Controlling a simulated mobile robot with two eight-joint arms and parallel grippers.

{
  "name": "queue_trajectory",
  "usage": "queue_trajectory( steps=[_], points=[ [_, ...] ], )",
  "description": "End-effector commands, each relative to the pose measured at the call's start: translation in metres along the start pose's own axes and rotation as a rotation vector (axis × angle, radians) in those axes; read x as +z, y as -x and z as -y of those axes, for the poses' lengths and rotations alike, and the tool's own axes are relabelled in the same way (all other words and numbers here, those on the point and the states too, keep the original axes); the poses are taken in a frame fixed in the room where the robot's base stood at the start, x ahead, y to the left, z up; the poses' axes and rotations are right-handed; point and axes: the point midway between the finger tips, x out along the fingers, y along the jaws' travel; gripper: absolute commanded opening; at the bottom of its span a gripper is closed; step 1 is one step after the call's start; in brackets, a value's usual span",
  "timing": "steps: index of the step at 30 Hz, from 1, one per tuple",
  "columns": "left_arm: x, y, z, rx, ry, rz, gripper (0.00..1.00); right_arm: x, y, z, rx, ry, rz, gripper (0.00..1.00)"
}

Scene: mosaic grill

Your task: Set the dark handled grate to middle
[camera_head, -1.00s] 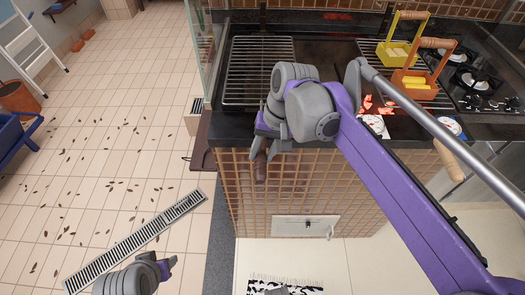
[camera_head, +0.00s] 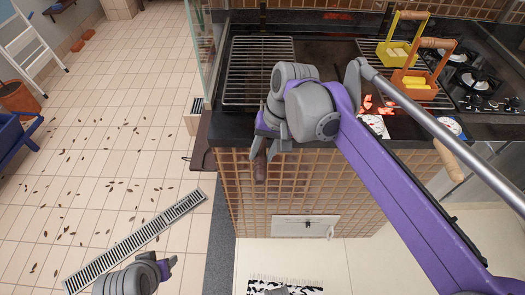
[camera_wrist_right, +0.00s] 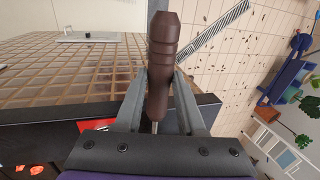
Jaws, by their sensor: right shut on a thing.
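The dark handled grate (camera_head: 262,62) is a wire rack at the left of the grill in the head view. Its dark brown handle (camera_head: 260,172) points toward the front, past the counter edge. My right gripper (camera_head: 265,150) is shut on this handle; in the right wrist view the brown handle (camera_wrist_right: 163,50) lies between the two fingers. The link from handle to rack is hidden behind my wrist, and the level the grate rests at is hard to tell. My left gripper (camera_head: 165,267) is low at the left, away from the grill, its jaws unclear.
A second grate (camera_head: 440,101) at the right has a light wooden handle (camera_head: 448,160) and carries an orange basket (camera_head: 415,92) and a yellow basket (camera_head: 392,56). Glowing coals (camera_head: 374,104) show beside it. A glass panel (camera_head: 208,45) stands left of the grill.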

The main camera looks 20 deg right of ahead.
Motion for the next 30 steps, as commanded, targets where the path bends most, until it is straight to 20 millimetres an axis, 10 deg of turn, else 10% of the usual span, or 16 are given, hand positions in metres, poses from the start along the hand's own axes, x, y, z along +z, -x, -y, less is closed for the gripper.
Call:
queue_trajectory(
  steps=[12, 22, 23, 30],
  points=[
    [-0.028, 0.041, 0.0, 0.0, 0.0, -0.017, 0.5, -0.001, 0.057, 0.015, 0.0, 0.001, -0.001, 0.0],
    [-0.028, 0.041, 0.0, 0.0, 0.0, -0.017, 0.5, 0.0, 0.058, 0.015, 0.0, 0.0, 0.0, 0.0],
    [-0.028, 0.041, 0.0, 0.0, 0.0, -0.017, 0.5, 0.0, 0.058, 0.015, 0.0, 0.0, 0.0, 0.4],
    [-0.028, 0.041, 0.0, 0.0, 0.0, -0.017, 0.5, 0.0, 0.058, 0.015, 0.0, 0.0, 0.0, 0.69]
  ],
)
